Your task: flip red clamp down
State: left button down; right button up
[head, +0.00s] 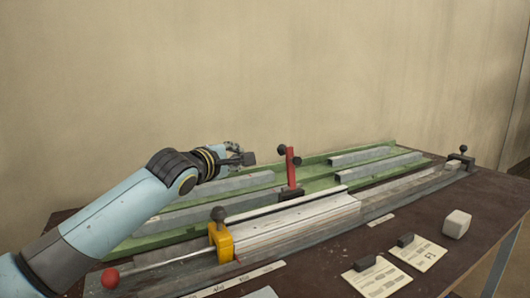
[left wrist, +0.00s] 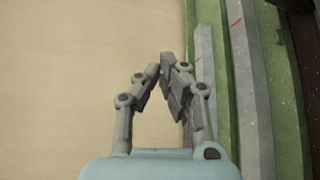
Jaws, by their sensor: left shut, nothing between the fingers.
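The red clamp (head: 290,168) stands upright behind the aluminium profile (head: 290,222), with black knobs near its top. My left gripper (head: 249,158) is in the air to the left of the clamp's upper end, apart from it in the head view. Its fingers are closed with nothing between them; they also show in the left wrist view (left wrist: 170,65), over the wall and the green tray edge. The clamp is not clearly visible in the left wrist view. My right gripper is in neither view.
A yellow clamp (head: 221,241) with a dark knob and a red ball handle (head: 110,278) are at the front left. Grey bars lie in the green tray (head: 375,150). Paper cards (head: 417,254) and a pale block (head: 456,224) are on the right of the brown bench.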

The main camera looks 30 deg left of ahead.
pick_arm(q)
jog(key=shift+w, duration=0.15)
jog(key=w+d, duration=0.2)
jog(key=w, duration=0.6)
jog(key=shift+w+d+f+b, duration=0.3)
jog(key=shift+w+d+b, duration=0.05)
jog(key=shift+w, duration=0.05)
